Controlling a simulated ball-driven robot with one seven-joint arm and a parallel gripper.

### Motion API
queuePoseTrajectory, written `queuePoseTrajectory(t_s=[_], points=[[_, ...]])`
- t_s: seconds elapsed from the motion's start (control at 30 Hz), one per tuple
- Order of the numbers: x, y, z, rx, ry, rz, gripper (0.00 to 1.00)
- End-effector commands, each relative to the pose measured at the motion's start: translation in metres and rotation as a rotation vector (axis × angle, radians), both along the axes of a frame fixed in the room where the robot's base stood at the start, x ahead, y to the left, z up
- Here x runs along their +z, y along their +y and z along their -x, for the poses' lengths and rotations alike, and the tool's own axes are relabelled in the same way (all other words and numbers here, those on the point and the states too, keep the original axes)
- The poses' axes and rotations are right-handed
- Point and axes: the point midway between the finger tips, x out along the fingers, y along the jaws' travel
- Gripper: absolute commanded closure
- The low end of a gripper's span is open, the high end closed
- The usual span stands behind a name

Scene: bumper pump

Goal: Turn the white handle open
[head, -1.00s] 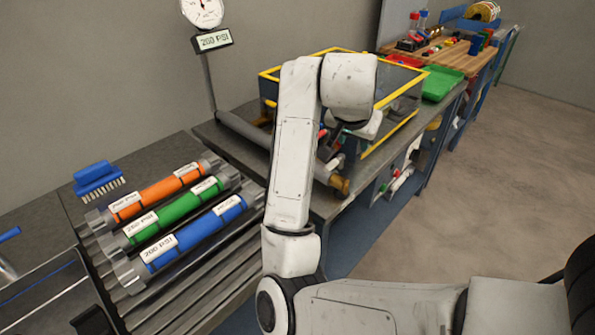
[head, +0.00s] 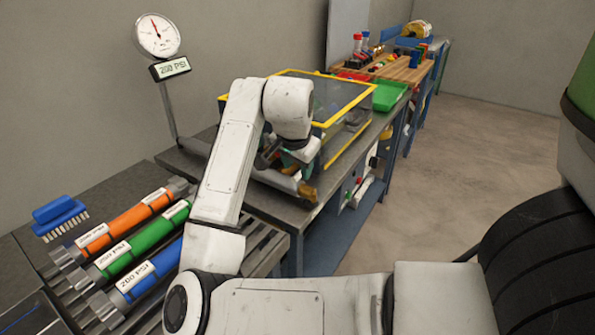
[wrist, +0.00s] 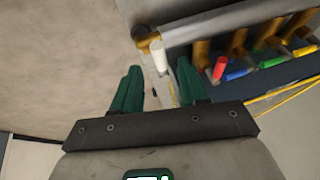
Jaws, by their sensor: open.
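The white handle (wrist: 158,55) shows in the wrist view as a short rod beside a brass fitting (wrist: 148,40) at the end of a grey pipe (wrist: 215,28). My gripper (wrist: 158,74) is open, with its two green fingers apart. The white handle lies ahead of the gap between the fingertips, closer to the right finger; I cannot tell the exact depth. Nothing is held. In the head view my gripper (head: 272,157) is down by the pipe at the bench front, and the white handle is hidden there.
A red handle (wrist: 219,68), a blue handle (wrist: 237,74), a green one (wrist: 270,63) and a yellow one stand to the right on brass valves. A yellow-framed clear box (head: 340,118) is behind my arm. The gauge (head: 158,35) stands left; its display (head: 171,68) reads 200 PSI.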

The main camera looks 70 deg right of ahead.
Motion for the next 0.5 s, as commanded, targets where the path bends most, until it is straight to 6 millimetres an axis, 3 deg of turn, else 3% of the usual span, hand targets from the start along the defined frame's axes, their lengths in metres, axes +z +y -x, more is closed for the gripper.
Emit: queuePoseTrajectory(t_s=[0.2,0.5], points=[[-0.021,-0.009,-0.002,0.0,0.0,0.0,0.57],[-0.025,-0.012,-0.003,0.0,-0.001,0.001,0.57]])
